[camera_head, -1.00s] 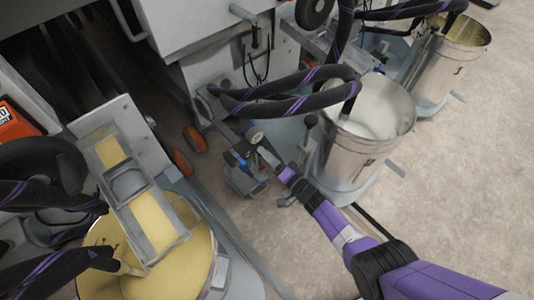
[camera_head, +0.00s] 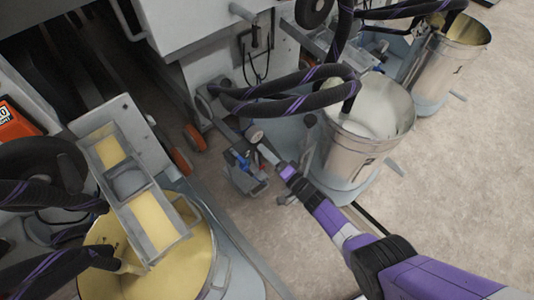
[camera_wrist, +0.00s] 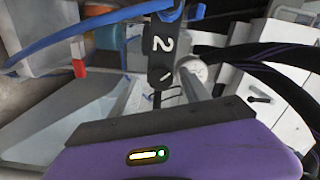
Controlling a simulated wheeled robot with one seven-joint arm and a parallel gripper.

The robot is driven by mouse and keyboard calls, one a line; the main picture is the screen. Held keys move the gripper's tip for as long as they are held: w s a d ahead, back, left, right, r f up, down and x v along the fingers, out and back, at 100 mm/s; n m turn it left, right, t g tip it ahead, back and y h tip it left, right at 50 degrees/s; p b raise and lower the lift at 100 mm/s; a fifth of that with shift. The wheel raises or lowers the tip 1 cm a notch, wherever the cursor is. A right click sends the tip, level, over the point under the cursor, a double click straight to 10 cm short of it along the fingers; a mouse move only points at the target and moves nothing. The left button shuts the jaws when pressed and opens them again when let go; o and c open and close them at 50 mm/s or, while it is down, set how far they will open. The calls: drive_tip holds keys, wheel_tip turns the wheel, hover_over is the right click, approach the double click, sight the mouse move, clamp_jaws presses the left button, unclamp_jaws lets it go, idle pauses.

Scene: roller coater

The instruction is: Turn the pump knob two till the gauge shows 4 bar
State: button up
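The pump (camera_head: 246,178) is a small grey unit with blue parts, low on the floor left of the nearer bucket. A small round pale face (camera_head: 254,135), which looks like the gauge, stands beside it; its reading is too small to tell. In the wrist view a black piece marked 2 (camera_wrist: 160,48), apparently the knob or its tag, is ahead of my gripper body. The round pale face (camera_wrist: 195,72) is just right of it, seen edge-on. My gripper (camera_head: 268,156) is close to the pump; its fingertips are not clear, and contact with the knob cannot be told.
A metal bucket (camera_head: 345,155) of pale liquid stands close right of my gripper, with black and purple hoses (camera_head: 290,90) looping above. Another bucket (camera_head: 455,60) is farther right. A yellow-filled tray (camera_head: 150,215) lies at left. Open floor (camera_head: 460,190) is at right.

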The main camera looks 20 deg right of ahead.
drive_tip(key=shift+s+r, duration=0.1)
drive_tip(key=p+v, duration=0.3)
drive_tip(key=v, duration=0.4)
drive_tip(key=shift+s+p, duration=0.25)
drive_tip(key=shift+p, duration=0.05)
drive_tip(key=shift+d, duration=0.1)
